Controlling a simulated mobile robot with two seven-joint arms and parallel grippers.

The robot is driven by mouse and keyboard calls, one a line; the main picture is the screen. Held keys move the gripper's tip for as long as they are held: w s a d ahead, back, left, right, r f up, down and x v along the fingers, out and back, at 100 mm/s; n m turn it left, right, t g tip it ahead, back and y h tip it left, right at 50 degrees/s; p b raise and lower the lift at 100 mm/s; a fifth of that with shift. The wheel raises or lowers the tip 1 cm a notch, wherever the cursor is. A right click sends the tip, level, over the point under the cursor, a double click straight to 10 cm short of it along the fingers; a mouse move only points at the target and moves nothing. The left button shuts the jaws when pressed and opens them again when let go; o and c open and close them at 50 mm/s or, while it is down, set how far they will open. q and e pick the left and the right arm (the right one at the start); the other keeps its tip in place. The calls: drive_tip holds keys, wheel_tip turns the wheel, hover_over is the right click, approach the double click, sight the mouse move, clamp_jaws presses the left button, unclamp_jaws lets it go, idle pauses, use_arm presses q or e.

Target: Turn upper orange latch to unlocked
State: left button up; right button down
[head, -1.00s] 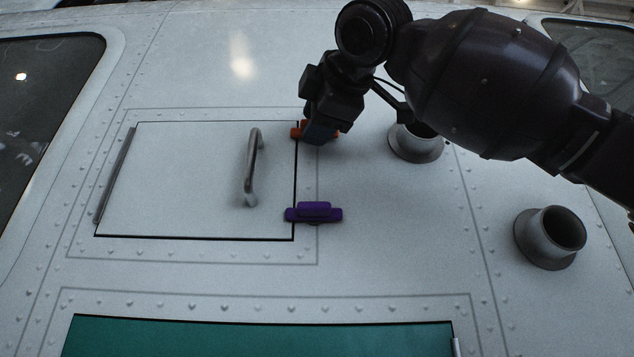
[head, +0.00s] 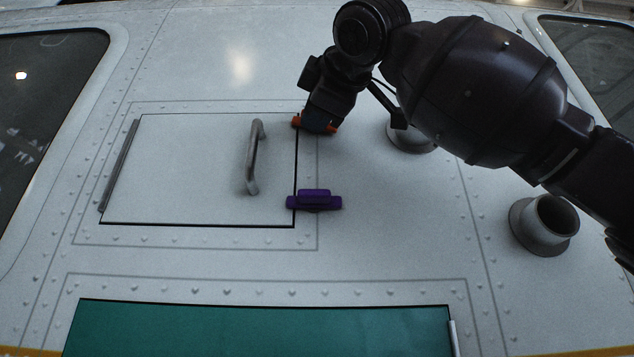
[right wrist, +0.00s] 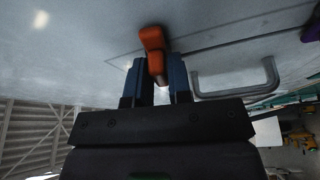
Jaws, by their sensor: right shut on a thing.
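The upper orange latch (head: 297,122) sits at the upper right edge of a white hatch panel (head: 190,170). It lies across the panel's right seam, largely hidden behind my right gripper (head: 320,122). In the right wrist view the orange latch (right wrist: 154,42) stands between the two blue fingers of my right gripper (right wrist: 158,75), which is shut on it. A purple latch (head: 314,201) lies horizontal across the same seam, lower down. My left gripper is not in view.
A grey bar handle (head: 254,158) stands out from the hatch panel, left of the latches; it also shows in the right wrist view (right wrist: 235,90). Two round pipe stubs (head: 545,222) (head: 410,138) protrude to the right. A green panel (head: 260,330) lies below.

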drive_tip(key=shift+f+m+t+b, duration=0.3)
drive_tip(key=shift+m+b, duration=0.3)
drive_tip(key=shift+m, duration=0.4)
drive_tip(key=m+t+b, duration=0.1)
drive_tip(key=m, duration=0.2)
drive_tip(key=shift+a, duration=0.1)
drive_tip(key=m+t+h+b, duration=0.1)
drive_tip(key=m, duration=0.1)
drive_tip(key=m+h+b, duration=0.1)
drive_tip(key=m, duration=0.1)
drive_tip(key=shift+w+m+t, duration=0.1)
drive_tip(key=shift+m+t, duration=0.3)
drive_tip(key=m+t+h, duration=0.1)
drive_tip(key=m, duration=0.2)
drive_tip(key=shift+a+m+h+b, duration=0.1)
drive_tip(key=shift+m+h+b, duration=0.2)
drive_tip(key=shift+m+h, duration=0.1)
drive_tip(key=m+h, duration=0.1)
drive_tip(key=m, duration=0.1)
drive_tip(key=m+h, duration=0.1)
drive_tip(key=m, duration=0.1)
drive_tip(key=shift+r+m+h, duration=0.15)
drive_tip(key=shift+m+h, duration=0.15)
drive_tip(key=shift+m, duration=0.1)
drive_tip(key=shift+m+h, duration=0.4)
drive_tip(key=shift+m, duration=0.3)
drive_tip(key=c, duration=1.1)
unclamp_jaws()
